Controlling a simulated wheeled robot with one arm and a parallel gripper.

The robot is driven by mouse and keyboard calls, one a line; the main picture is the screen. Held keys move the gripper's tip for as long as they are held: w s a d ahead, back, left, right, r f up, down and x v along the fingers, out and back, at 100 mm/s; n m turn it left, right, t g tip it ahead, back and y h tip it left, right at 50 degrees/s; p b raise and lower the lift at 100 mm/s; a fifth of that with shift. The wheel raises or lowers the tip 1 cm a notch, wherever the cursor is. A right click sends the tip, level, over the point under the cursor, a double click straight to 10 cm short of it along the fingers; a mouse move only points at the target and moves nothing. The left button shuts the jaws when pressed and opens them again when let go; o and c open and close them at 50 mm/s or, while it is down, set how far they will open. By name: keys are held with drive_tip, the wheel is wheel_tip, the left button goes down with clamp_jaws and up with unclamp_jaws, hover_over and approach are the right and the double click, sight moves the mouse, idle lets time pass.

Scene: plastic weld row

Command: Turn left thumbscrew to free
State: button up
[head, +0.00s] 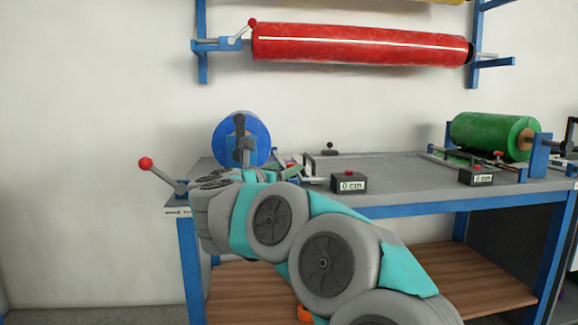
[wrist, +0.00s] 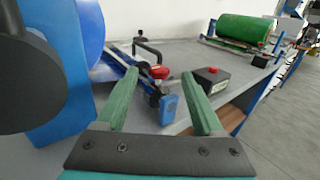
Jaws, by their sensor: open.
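A dark grey round knob (wrist: 25,75), which looks like the left thumbscrew, fills the left edge of the wrist view. It sits on a blue upright bracket (wrist: 80,85) beside the blue roll (wrist: 91,30). In the head view a dark knob (head: 239,122) shows in front of the blue roll (head: 262,138). My gripper (wrist: 158,85) has its two green fingers spread, with nothing held between them. It is to the right of the knob and apart from it. In the head view my arm hides most of the bracket's foot.
Beyond my fingers is a sealing bar with a red knob (wrist: 159,72) and blue end (wrist: 168,108). A dark box with a red button (wrist: 212,79) stands right of it. A red-balled lever (head: 146,163) sticks out left. A green roll (head: 490,135) lies at the bench's far right.

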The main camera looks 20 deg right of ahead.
drive_tip(key=shift+w+d+f, duration=0.1)
drive_tip(key=shift+w+f, duration=0.05)
drive_tip(key=shift+f, duration=0.1)
drive_tip(key=x, duration=0.7)
drive_tip(key=shift+w+d+p, duration=0.1)
drive_tip(key=shift+d+p, duration=0.1)
drive_tip(key=shift+p, duration=0.2)
clamp_jaws()
